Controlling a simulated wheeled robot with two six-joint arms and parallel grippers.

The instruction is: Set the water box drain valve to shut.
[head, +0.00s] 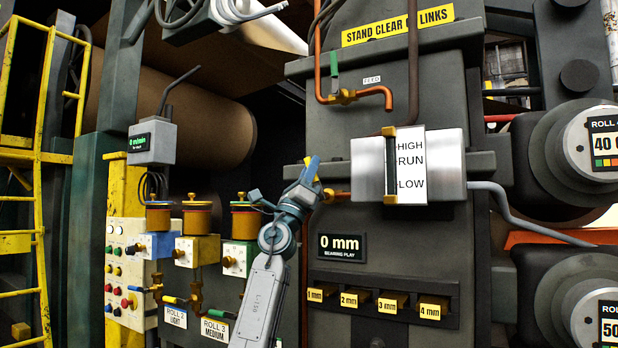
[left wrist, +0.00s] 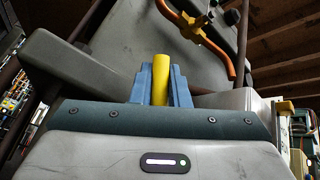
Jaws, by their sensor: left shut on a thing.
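The water box (head: 440,166) is a silver box on the grey machine frame, with a sight glass (head: 391,166) and a plate marked HIGH, RUN and LOW. A copper pipe (head: 342,196) runs from its left side toward my left gripper (head: 311,169). In the left wrist view, the blue fingers (left wrist: 160,86) are shut on a yellow handle (left wrist: 161,75), which stands up between them. It looks like the drain valve's handle; the valve body is hidden behind my gripper, so I cannot tell its setting. My right gripper is not in view.
The feed valve's green handle (head: 334,72) stands upright above left of the water box. A bearing play display (head: 342,246) reads 0 mm, above several yellow-labelled blocks (head: 391,304). Valve boxes with orange-topped pots (head: 197,217) stand left of my arm. Large rolls (head: 585,140) are at the right.

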